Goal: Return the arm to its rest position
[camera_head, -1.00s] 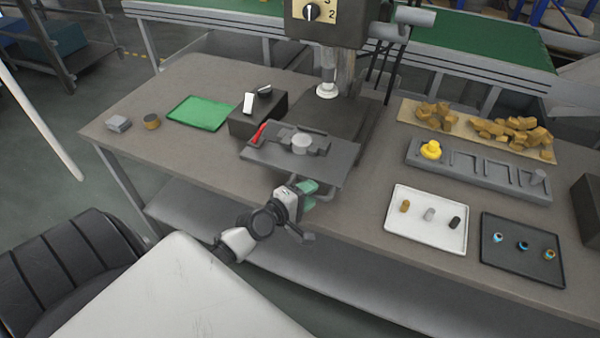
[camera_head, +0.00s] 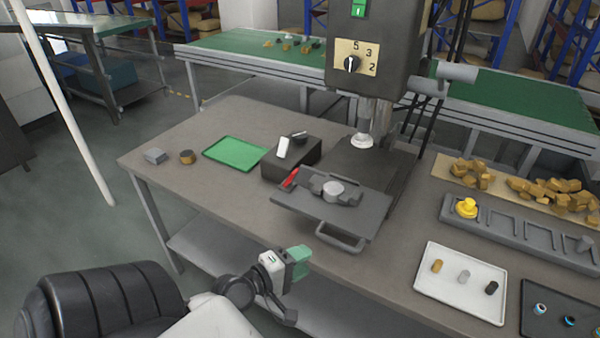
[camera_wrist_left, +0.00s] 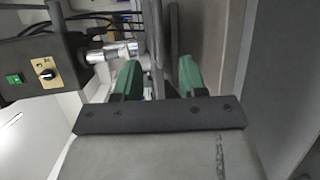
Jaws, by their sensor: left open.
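My left arm comes in from the lower left in the head view. Its gripper (camera_head: 300,262) has green fingertips and hangs in front of the workbench's near edge, below and left of the drill press table's handle. In the left wrist view the two green fingers (camera_wrist_left: 160,80) stand apart with nothing held between them. The handle bar shows behind the gap, and I cannot tell its exact distance. My right gripper is in neither view.
The drill press (camera_head: 368,60) stands on the workbench (camera_head: 225,125), its dark table (camera_head: 365,212) jutting toward the near edge. A green mat (camera_head: 235,153), a white tray (camera_head: 460,284) and a grey rack (camera_head: 520,235) lie on the bench. Free floor shows at left.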

